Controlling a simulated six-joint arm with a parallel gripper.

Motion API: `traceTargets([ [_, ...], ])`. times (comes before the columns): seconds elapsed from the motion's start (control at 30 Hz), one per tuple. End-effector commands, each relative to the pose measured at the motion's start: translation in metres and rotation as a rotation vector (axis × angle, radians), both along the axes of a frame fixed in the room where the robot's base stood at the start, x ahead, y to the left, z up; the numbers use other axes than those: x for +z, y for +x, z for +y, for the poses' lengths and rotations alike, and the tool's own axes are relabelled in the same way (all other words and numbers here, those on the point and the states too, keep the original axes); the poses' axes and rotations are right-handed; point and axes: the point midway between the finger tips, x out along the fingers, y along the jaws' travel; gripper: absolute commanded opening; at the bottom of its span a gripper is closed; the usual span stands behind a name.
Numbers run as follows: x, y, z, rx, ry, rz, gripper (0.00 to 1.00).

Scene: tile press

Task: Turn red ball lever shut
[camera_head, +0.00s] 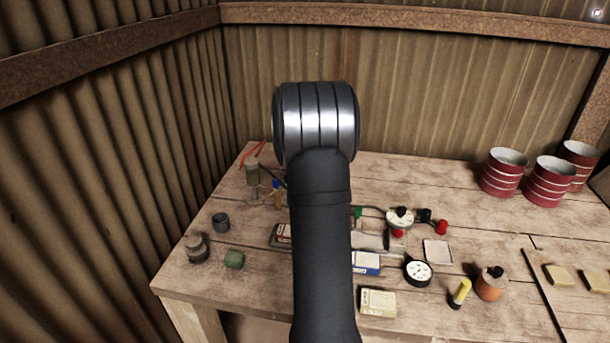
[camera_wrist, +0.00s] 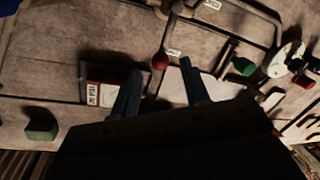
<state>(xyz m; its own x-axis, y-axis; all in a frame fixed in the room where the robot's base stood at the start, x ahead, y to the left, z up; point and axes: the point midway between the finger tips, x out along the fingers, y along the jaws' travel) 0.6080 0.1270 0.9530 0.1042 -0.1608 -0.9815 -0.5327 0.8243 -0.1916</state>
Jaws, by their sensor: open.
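The red ball (camera_wrist: 160,61) of the lever shows in the wrist view, in line with the gap between my fingers. A thin dark rod runs down from it, and a small pale tag lies beside it. My gripper (camera_wrist: 161,73) is open, one dark finger on each side of the ball in the picture. I see no contact, and the depth between fingertips and ball is hard to judge. In the head view my arm hides the gripper and this ball.
Pipes (camera_wrist: 255,12) run near the lever. A green knob (camera_wrist: 243,65) and a white dial (camera_wrist: 290,56) are to the right. A red and white box (camera_wrist: 108,87) and a green block (camera_wrist: 41,124) are to the left. Red drums (camera_head: 551,182) stand at the back right of the bench.

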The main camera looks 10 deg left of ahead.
Motion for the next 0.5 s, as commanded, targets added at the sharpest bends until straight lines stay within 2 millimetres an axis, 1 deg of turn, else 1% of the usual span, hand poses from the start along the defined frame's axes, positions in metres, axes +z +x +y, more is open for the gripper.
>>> traceTargets([
  [0.03,0.012,-0.001,0.002,0.001,0.002,-0.005,0.42],
  [0.3,0.078,-0.007,0.014,0.001,0.002,-0.007,0.42],
  [0.5,0.120,-0.012,0.020,0.001,0.002,-0.005,0.42],
])
